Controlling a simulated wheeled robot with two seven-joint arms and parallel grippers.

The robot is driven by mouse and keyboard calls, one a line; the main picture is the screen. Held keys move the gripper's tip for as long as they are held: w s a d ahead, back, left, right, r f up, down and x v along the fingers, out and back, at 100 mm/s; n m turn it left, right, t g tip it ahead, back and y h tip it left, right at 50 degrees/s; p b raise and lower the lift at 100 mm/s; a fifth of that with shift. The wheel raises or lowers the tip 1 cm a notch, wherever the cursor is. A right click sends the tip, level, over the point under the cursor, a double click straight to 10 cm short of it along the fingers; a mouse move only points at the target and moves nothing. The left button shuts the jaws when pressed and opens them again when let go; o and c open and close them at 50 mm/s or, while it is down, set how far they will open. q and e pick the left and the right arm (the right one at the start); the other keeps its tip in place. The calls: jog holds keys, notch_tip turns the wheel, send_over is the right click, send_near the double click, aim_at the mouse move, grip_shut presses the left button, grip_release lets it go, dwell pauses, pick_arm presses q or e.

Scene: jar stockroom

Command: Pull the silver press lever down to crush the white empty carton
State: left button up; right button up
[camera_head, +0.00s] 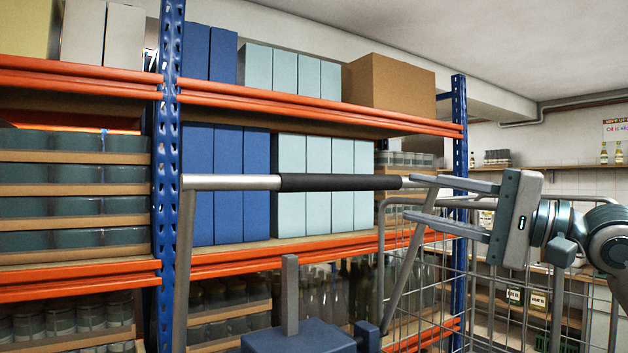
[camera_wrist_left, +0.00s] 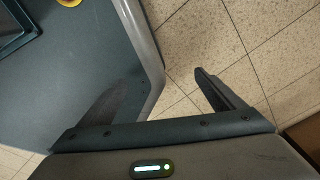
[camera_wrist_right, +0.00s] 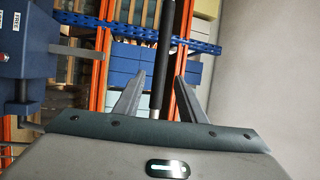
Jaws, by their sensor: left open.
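The press lever (camera_head: 230,182) is a silver crossbar with a black grip, level across the middle of the head view on two grey side arms. Below it is the blue press body (camera_head: 295,338), cut off by the lower edge. My right gripper (camera_head: 407,196) is at the lever's right end, fingers pointing left. In the right wrist view the lever (camera_wrist_right: 160,75) runs between its open fingers with gaps beside it. My left gripper (camera_wrist_left: 160,92) is open and empty above the tiled floor in the left wrist view. The white carton is not visible.
A blue and orange shelf rack (camera_head: 310,115) with blue and pale boxes stands behind the lever. A wire cage cart (camera_head: 585,325) is at the right, behind my right arm. Tiled floor (camera_wrist_left: 225,30) is clear near my left gripper.

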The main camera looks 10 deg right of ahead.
aim_at(341, 178)
jog(key=p+x, duration=0.3)
jog(key=x, duration=0.2)
jog(key=p+x, duration=0.2)
jog(key=x, duration=0.3)
jog(key=p+x, duration=0.3)
jog(key=x, duration=0.2)
jog(key=shift+a+r+p, duration=0.1)
jog(key=shift+r+p, duration=0.25)
jog(key=shift+r, duration=0.05)
jog(key=shift+p+x, duration=0.3)
jog(key=shift+x, duration=0.6)
pick_arm(q)
notch_tip(341, 178, up, 9)
jog(key=s+d, duration=0.1)
jog(key=shift+d+r, duration=0.15)
jog(key=shift+d, duration=0.1)
pick_arm(e)
jog(key=shift+f, duration=0.2)
jog(key=shift+c, duration=0.6)
grip_shut()
